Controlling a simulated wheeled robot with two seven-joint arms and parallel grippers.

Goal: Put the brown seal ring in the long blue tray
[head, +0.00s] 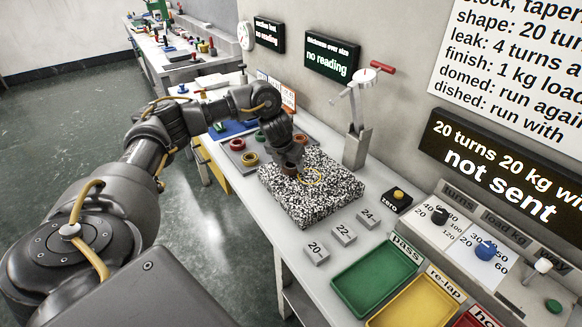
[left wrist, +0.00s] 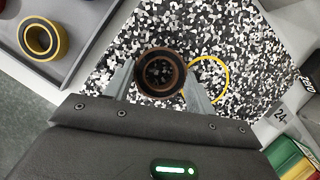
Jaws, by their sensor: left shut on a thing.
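The brown seal ring (left wrist: 160,93) is between the two fingers of my left gripper (left wrist: 162,82) in the left wrist view. The gripper is shut on it. In the head view my left gripper (head: 290,167) is over the speckled block (head: 318,203), left of a thin yellow circle on its top. I cannot tell whether the ring touches the block. A blue tray (head: 228,133) lies farther back on the bench, partly hidden behind my left arm. My right gripper is out of view.
A grey tray (left wrist: 88,38) with a yellow ring (head: 250,159) and a red ring (head: 237,144) lies beside the block. A gauge stand (head: 357,146) stands behind it. Small blocks, a green tray (head: 376,282) and a yellow tray (head: 416,305) are in front.

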